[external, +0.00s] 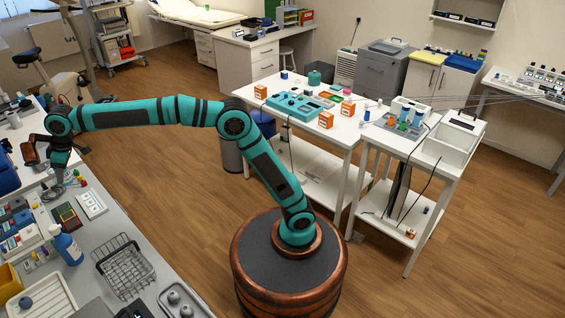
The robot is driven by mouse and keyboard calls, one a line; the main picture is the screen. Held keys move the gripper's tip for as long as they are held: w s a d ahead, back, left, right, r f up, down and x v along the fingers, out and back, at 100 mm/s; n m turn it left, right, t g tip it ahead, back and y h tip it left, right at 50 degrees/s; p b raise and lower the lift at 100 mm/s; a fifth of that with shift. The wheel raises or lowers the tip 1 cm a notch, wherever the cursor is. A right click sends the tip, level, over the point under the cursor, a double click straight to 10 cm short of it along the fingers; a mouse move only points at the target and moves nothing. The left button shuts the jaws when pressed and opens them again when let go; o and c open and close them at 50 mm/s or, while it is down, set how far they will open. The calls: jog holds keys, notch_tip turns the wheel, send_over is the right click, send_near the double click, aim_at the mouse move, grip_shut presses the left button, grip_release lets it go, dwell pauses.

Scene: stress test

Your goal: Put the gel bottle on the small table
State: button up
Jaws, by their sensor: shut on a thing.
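My gripper (53,189) points down at the far left, low over the left counter. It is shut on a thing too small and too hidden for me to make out. A smaller white table (450,167), likely the small table, stands at the right beside a longer white table. Its top holds a white open box, a grey tray with blue and orange things, and cables.
The left counter (142,300) is crowded with a wire basket (125,262), a white tray (42,303) and coloured boxes. The longer white table (335,140) holds a teal tray (297,106) and orange boxes.

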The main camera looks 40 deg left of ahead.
jog(key=s+d+n, duration=0.2)
jog(key=s+d, duration=0.6)
jog(key=d, duration=0.5)
jog(key=shift+h, duration=0.4)
jog(key=shift+w+d+f, duration=0.1)
jog(key=shift+f, duration=3.65)
jog(key=shift+w+f, duration=0.1)
jog(key=shift+f, duration=3.65)
jog(key=shift+f, duration=0.1)
jog(key=o, duration=0.7)
jog(key=shift+o, duration=0.3)
jog(key=v, duration=1.2)
jog(key=shift+w, duration=0.15)
